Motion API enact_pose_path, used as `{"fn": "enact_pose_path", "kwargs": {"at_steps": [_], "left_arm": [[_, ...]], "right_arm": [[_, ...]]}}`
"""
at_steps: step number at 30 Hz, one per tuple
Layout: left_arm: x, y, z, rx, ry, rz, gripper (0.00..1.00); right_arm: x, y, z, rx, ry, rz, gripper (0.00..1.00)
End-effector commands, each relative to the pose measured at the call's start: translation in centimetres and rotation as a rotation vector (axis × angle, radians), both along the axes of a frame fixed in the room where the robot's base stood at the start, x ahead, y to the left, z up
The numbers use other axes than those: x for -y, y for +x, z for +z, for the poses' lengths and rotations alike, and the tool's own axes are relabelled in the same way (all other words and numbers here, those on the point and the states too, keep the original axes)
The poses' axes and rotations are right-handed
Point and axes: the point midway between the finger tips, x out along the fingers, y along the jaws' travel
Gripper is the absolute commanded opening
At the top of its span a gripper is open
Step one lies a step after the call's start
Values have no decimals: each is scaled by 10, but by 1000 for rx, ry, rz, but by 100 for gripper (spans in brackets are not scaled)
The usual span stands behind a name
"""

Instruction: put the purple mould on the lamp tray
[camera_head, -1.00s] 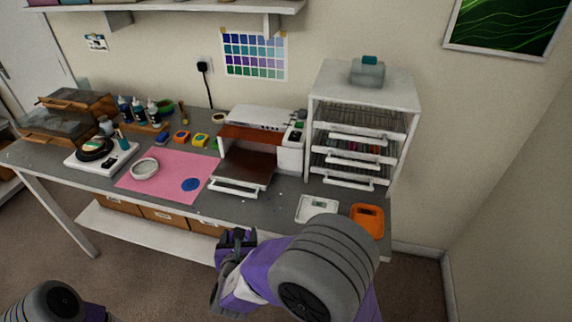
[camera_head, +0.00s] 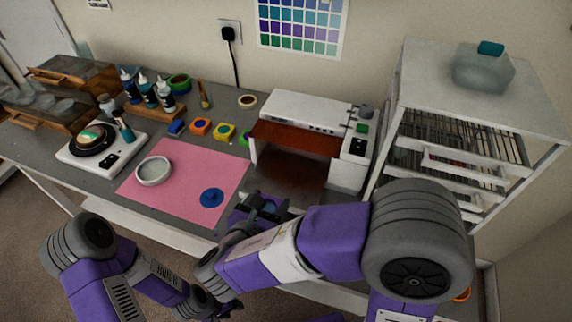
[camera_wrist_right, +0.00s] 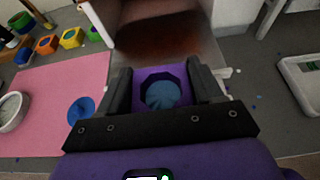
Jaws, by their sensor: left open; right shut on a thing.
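My right gripper (camera_head: 262,207) is shut on the purple mould (camera_wrist_right: 148,78), an octagonal cup with blue resin inside. It holds the mould upright in front of the white lamp (camera_head: 312,112). In the head view the gripper and arm mostly hide the mould. The lamp tray (camera_head: 288,182) is a brown surface below the lamp's red-brown shield, partly hidden by my right arm; in the right wrist view its brown area (camera_wrist_right: 165,38) lies just beyond the mould. My left gripper (camera_head: 208,300) is open, low in front of the table.
A pink mat (camera_head: 190,165) bears a white ring-shaped dish (camera_head: 153,171) and a blue disc (camera_head: 211,198). Several coloured moulds stand behind the mat. A white drawer rack (camera_head: 455,150) stands right of the lamp. A white tray (camera_wrist_right: 303,80) lies at right in the wrist view.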

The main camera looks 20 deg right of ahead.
Motion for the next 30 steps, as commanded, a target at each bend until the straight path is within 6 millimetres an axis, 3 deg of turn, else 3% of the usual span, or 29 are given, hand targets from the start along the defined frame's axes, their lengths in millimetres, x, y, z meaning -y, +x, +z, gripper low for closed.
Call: {"fn": "enact_pose_path", "kwargs": {"at_steps": [9,15,22,30], "left_arm": [[0,0,-17,1,0,0,43],[0,0,-23,1,0,0,43],[0,0,-27,1,0,0,43],[0,0,-45,1,0,0,43]], "right_arm": [[51,74,-2,2,3,-7,35],[74,109,-2,1,2,-3,35],[82,121,-5,0,0,1,35],[81,121,-38,0,0,1,35]]}}
